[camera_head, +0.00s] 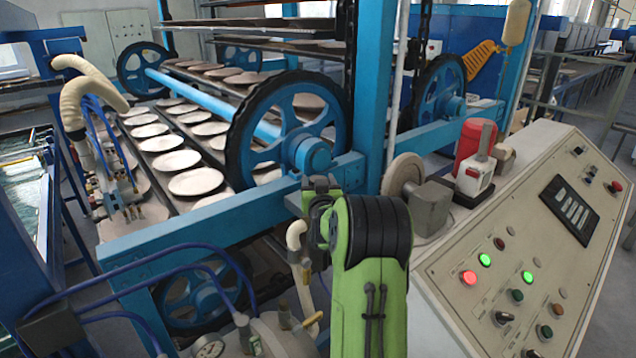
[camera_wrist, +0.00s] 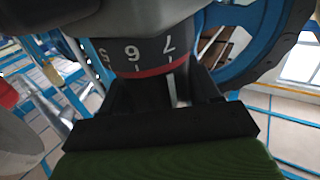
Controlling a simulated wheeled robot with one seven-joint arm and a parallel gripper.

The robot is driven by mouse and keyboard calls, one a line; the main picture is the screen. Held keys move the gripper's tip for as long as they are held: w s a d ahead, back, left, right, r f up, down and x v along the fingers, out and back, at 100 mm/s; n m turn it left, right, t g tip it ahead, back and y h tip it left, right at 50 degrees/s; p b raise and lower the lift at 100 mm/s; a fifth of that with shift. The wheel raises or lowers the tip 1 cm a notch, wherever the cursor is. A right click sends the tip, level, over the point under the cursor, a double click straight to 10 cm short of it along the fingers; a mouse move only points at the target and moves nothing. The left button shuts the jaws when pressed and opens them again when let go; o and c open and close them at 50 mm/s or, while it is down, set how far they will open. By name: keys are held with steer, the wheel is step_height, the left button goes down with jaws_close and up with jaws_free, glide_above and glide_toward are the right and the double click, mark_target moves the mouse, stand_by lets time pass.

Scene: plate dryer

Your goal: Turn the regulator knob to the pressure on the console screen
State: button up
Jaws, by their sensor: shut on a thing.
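The regulator knob (camera_wrist: 165,90) shows in the wrist view, dark, between the fingers of my gripper (camera_wrist: 165,85), which is shut on it. Next to it is a dark scale collar (camera_wrist: 150,52) with a red band and white numbers that appear to read 5, 6 and 7. A white mark on the knob lies close to the 7. The console screen (camera_head: 571,207) is a black panel with white marks on the sloped console at the right in the head view. Its figures are too small to read. In the head view my green arm hides most of the knob and gripper.
The beige console (camera_head: 480,245) with lit red and green buttons stands close right of my arm. A blue frame (camera_head: 220,205) with large blue wheels and rows of plates is behind. A metal vessel with a gauge (camera_head: 260,335) and hoses is below left.

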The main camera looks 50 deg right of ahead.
steer(key=o, duration=1)
steer(key=shift+c, duration=0.2)
steer(key=b+v, duration=0.3)
steer(key=v, duration=1.3)
steer(key=shift+w, duration=0.1)
